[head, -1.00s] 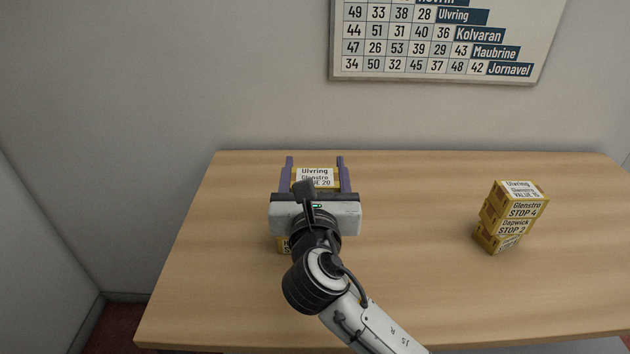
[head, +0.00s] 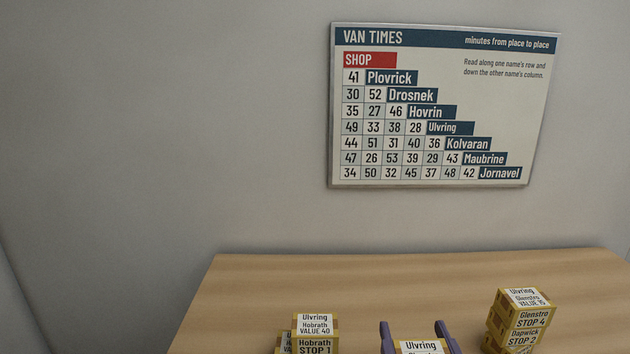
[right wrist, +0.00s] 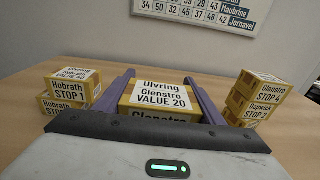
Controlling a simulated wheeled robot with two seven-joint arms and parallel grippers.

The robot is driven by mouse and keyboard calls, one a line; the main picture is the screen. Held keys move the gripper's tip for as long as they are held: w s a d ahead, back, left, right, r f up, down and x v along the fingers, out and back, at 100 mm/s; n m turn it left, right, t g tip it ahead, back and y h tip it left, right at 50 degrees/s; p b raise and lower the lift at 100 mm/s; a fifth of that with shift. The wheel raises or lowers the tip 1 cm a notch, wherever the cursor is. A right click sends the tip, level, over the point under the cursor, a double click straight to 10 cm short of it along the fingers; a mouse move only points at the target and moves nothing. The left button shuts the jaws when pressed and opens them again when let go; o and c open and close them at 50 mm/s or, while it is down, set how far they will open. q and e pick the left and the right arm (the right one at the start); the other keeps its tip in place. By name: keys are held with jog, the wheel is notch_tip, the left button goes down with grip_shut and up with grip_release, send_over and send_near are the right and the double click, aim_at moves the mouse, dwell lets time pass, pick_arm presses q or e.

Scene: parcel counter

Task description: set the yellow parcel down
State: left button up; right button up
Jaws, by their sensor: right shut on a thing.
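My right gripper (head: 417,338) is shut on a yellow parcel (head: 420,348) with a white label reading Ulvring, Glenstro, VALUE 20. In the right wrist view the parcel (right wrist: 158,96) sits between the two purple fingers, and its front is partly hidden by the gripper body. Only the finger ends and the parcel's top show in the head view. The parcel's underside is hidden, so I cannot tell its height over the wooden counter (head: 260,290). My left gripper is not in view.
Yellow parcels labelled Hobrath (head: 316,332) stand to the left of the held parcel. A taller stack (head: 520,318) labelled Glenstro and Dapwick stands to the right. Bare counter shows on both sides and behind. A van times chart (head: 440,110) hangs on the wall.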

jog(key=s+d, duration=0.1)
jog(key=s, duration=0.2)
jog(key=s+d+f, duration=0.1)
jog(key=s+d, duration=0.1)
jog(key=s, duration=0.2)
jog(key=s+d+f, duration=0.1)
jog(key=s+d, duration=0.1)
jog(key=s, duration=0.2)
jog(key=shift+s+d+f, duration=0.1)
jog(key=shift+s+f, duration=0.1)
jog(key=shift+s, duration=0.05)
jog(key=shift+s+f+y, duration=0.2)
jog(key=shift+s+y, duration=0.1)
jog(key=shift+s, duration=0.25)
